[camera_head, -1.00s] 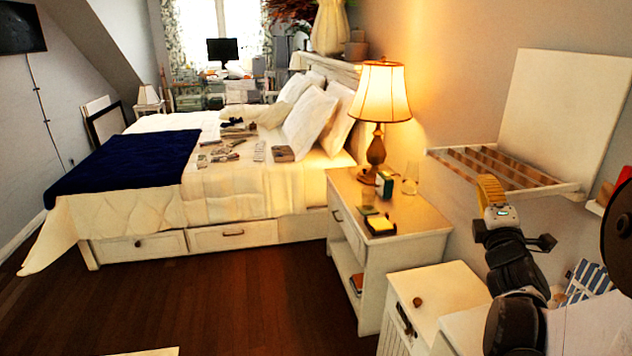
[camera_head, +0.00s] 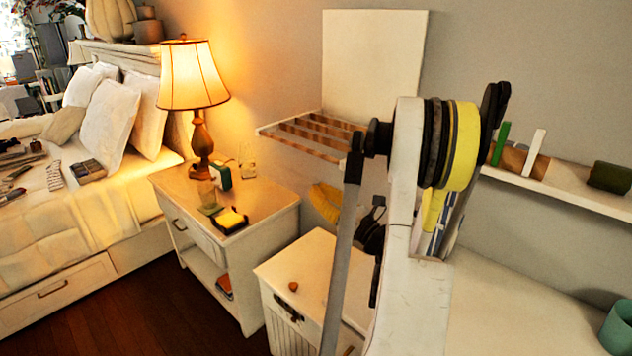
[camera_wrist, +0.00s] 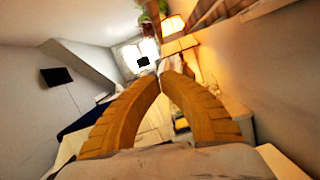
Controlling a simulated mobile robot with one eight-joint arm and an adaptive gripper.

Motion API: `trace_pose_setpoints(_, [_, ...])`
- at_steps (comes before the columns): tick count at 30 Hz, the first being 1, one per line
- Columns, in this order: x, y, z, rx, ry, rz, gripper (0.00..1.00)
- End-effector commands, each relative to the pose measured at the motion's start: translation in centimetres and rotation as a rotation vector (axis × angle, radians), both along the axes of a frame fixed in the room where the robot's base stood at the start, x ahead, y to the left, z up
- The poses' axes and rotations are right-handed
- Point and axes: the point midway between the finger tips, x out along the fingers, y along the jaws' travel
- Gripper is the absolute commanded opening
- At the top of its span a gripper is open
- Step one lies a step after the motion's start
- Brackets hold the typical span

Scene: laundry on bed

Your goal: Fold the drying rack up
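The drying rack is mounted on the wall. Its white panel (camera_head: 372,55) stands upright against the wall, and its slatted frame (camera_head: 290,133) sticks out level from the panel's foot. My arm hides the frame's right end. My gripper (camera_head: 322,200) shows yellow below the frame, partly behind my arm, and looks apart from it. In the wrist view, the two curved fingers of my gripper (camera_wrist: 162,76) come together at their tips with nothing between them. Part of the slatted frame (camera_wrist: 213,12) shows above and to the right there.
A nightstand (camera_head: 270,207) with a lit lamp (camera_head: 195,85) stands left of the rack. A low white cabinet (camera_head: 318,268) is below my gripper. A wall shelf (camera_head: 560,190) with small items is at the right. A teal cup (camera_head: 617,330) stands on the counter (camera_head: 530,300).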

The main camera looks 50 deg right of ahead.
Motion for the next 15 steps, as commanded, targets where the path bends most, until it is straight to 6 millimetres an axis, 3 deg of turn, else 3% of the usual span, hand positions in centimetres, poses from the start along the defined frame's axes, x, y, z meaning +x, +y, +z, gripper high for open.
trace_pose_setpoints(2, [1.9, -0.1, 1.1, 0.001, 0.0, 0.005, 0.0])
trace_pose_setpoints(9, [6.7, -0.9, 1.5, 0.002, -0.001, 0.004, 0.0])
trace_pose_setpoints(15, [6.4, -1.6, 4.4, 0.002, -0.001, -0.001, 0.0])
